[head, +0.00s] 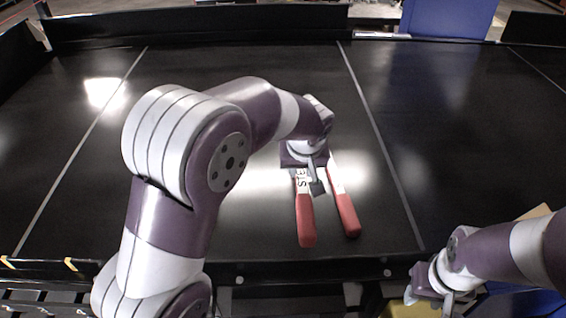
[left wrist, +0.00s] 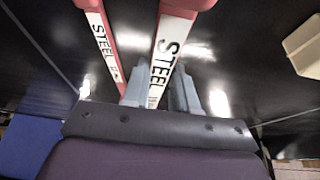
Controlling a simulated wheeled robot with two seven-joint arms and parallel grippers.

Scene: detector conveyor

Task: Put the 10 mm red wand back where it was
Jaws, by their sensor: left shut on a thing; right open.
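Two red-handled wands with white STEEL labels lie side by side on the black belt. In the head view the left one (head: 305,220) and the right one (head: 345,208) have their handles toward me. My left gripper (head: 318,186) reaches down over their far ends. In the left wrist view the gripper (left wrist: 160,92) is shut on the right-hand wand (left wrist: 172,50), the left one in the head view. The other wand (left wrist: 103,45) is outside the fingers. The labels' sizes are unreadable. My right gripper (head: 432,292) is open at lower right, off the belt.
The black belt (head: 230,75) is mostly bare, with thin pale lines across it. Dark side walls (head: 190,24) bound it at the back. A blue panel (head: 450,15) stands behind at the right. A yellow thing (head: 418,309) is below my right gripper.

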